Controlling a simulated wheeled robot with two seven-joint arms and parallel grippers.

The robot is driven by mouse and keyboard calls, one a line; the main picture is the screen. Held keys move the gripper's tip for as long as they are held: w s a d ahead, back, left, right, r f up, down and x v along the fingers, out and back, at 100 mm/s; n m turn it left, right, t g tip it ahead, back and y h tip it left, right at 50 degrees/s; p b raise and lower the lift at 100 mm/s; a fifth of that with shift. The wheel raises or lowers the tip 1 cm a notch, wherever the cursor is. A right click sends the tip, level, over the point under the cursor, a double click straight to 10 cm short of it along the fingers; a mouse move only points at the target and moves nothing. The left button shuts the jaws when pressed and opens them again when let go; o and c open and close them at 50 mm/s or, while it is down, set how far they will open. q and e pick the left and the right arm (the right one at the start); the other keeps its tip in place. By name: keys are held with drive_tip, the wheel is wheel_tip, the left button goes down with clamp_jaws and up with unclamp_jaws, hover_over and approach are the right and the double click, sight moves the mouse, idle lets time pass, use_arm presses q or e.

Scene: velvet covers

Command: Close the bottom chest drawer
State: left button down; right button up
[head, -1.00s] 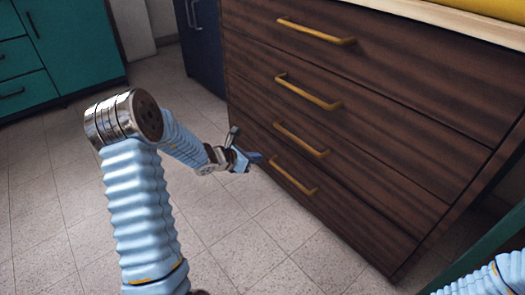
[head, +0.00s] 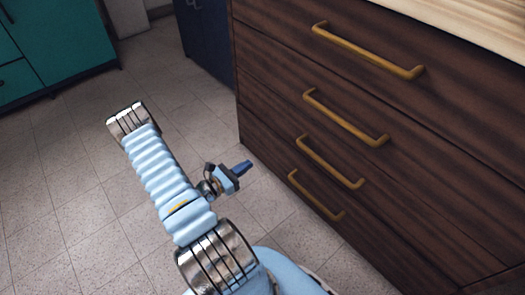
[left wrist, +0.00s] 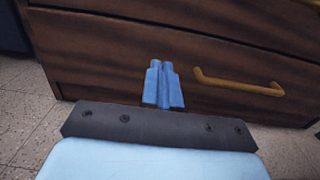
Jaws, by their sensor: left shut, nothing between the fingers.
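The bottom drawer (head: 272,172) of the dark brown wooden chest is the lowest of several, with a brass-coloured bar handle (head: 316,196). Its front looks flush with the drawers above; I see no clear gap. My left gripper (head: 246,167) is shut and empty, just left of that handle and in front of the chest's lower left part. In the left wrist view the shut blue fingers (left wrist: 163,84) point at the low drawer front, left of a handle (left wrist: 238,84). Whether they touch the wood I cannot tell. My right gripper is out of view.
The chest's pale top (head: 480,30) is at upper right. A dark blue cabinet (head: 207,45) stands behind the chest's left side, and a teal cabinet (head: 65,40) is at the far left. The tiled floor (head: 70,210) at left is clear.

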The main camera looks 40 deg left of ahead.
sight(279, 143)
use_arm(q)
drive_tip(key=w, duration=0.4)
drive_tip(key=w+b, duration=0.1)
drive_tip(key=w, duration=0.3)
drive_tip(key=w+d, duration=0.1)
drive_tip(key=w, duration=0.3)
drive_tip(key=shift+w, duration=0.45)
drive_tip(key=shift+w+d, duration=0.1)
drive_tip(key=shift+w, duration=0.85)
drive_tip(key=shift+w+r, duration=0.15)
drive_tip(key=shift+w, duration=0.15)
